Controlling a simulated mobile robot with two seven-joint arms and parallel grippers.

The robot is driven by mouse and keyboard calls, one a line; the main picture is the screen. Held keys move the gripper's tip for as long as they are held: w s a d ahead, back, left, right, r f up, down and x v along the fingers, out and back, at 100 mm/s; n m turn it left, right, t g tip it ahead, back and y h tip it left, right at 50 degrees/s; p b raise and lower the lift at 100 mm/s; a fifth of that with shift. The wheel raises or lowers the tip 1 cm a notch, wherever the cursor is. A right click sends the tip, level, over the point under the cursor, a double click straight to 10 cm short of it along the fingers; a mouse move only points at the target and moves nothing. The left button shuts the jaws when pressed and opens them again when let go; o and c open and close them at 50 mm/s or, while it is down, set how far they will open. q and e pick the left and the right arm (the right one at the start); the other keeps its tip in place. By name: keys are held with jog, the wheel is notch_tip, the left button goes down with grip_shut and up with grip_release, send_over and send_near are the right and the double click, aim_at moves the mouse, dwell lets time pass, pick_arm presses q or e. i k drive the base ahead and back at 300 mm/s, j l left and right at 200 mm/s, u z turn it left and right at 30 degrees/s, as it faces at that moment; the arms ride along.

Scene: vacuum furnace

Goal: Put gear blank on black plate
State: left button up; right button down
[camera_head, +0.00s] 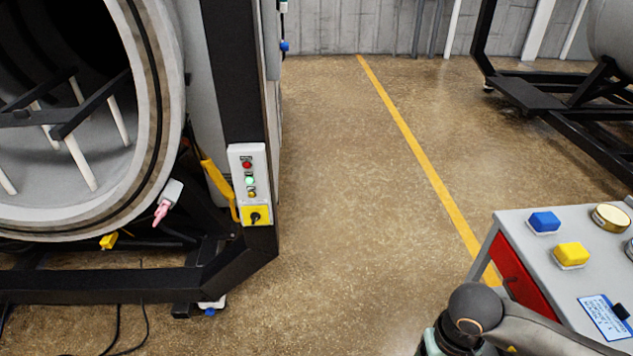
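A round brass-coloured piece (610,217) lies on the grey table at the right edge; it may be the gear blank, but I cannot tell for sure. I cannot pick out a black plate with certainty. Black support bars (65,118) cross the inside of the open round furnace (165,75) at the left, with white rods below them. An arm link of mine with a dark rounded joint shows at the bottom right, in front of the table. Neither of my grippers is in view.
The grey table (540,270) also carries a blue block (544,221), a yellow block (571,254) and a blue-white label card (605,317). A control box (250,184) hangs on the furnace's black post. The floor (340,190) between furnace and table is clear. Cables lie lower left.

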aim_at(53, 116)
jog(key=i+j+u, duration=0.15)
jog(key=j+u, duration=0.2)
jog(key=i+j+u, duration=0.15)
jog(key=j+u, duration=0.15)
jog(key=i+j+u, duration=0.7)
jog(key=i+j, duration=0.15)
jog(key=i, duration=0.15)
jog(key=i+j+u, duration=0.15)
jog(key=i, duration=0.3)
jog(key=i+j, duration=0.25)
jog(key=i, duration=0.25)
jog(key=i+j, duration=0.25)
jog(key=i, duration=0.2)
